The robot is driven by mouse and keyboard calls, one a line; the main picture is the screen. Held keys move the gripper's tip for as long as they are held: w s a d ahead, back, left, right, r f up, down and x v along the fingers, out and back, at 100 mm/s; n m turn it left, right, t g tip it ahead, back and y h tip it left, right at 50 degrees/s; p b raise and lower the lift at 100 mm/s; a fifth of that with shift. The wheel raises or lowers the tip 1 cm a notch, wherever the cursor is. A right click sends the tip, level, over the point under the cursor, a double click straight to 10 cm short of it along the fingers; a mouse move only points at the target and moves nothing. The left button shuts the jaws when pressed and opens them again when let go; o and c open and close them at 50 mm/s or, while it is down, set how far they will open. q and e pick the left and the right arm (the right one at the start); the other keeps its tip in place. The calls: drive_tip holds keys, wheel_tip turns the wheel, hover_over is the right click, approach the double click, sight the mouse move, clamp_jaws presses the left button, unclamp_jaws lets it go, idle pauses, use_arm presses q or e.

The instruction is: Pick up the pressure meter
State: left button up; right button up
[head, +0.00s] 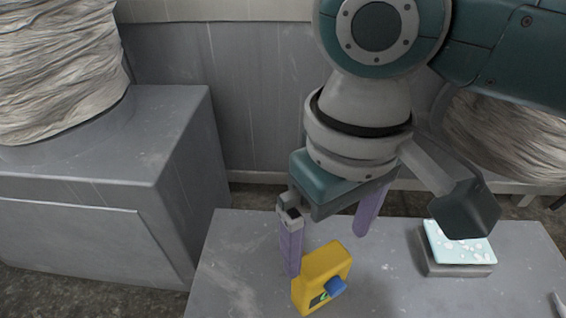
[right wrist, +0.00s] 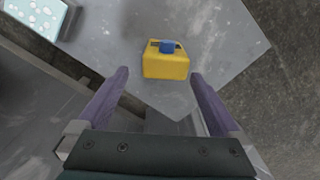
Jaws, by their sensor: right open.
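The pressure meter (head: 320,277) is a yellow block with a blue knob and a small dark display, standing on the grey table near its front. In the right wrist view the pressure meter (right wrist: 165,64) lies ahead of the fingertips, roughly centred between them. My right gripper (head: 328,253) is open, with its two purple fingers pointing down. One finger shows just left of the meter and the other behind it to the right. In the right wrist view the gripper (right wrist: 159,74) is empty. My left gripper is not in view.
A grey tray (head: 455,268) with a white-and-teal patterned top stands right on the table (head: 225,270). A grey cabinet (head: 100,180) bearing a wrapped bundle (head: 60,65) stands at left. Another bundle (head: 510,135) is behind at right. The table's left part is clear.

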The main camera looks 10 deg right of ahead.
sight(327, 260)
drive_tip(key=f, duration=0.1)
drive_tip(key=f+b, duration=0.2)
drive_tip(key=f, duration=0.1)
drive_tip(key=shift+s+a+f, duration=0.1)
drive_tip(key=shift+s, duration=0.2)
wheel_tip(327, 260, down, 6)
drive_tip(key=b, duration=0.4)
drive_tip(key=shift+a+r+b, duration=0.15)
drive_tip(key=shift+r+b, duration=0.05)
drive_tip(key=shift+b, duration=0.1)
drive_tip(key=shift+r, duration=0.1)
drive_tip(key=shift+c, duration=0.5)
drive_tip(key=c, duration=1.1)
drive_tip(key=shift+c, duration=0.2)
drive_tip(key=shift+r, duration=0.1)
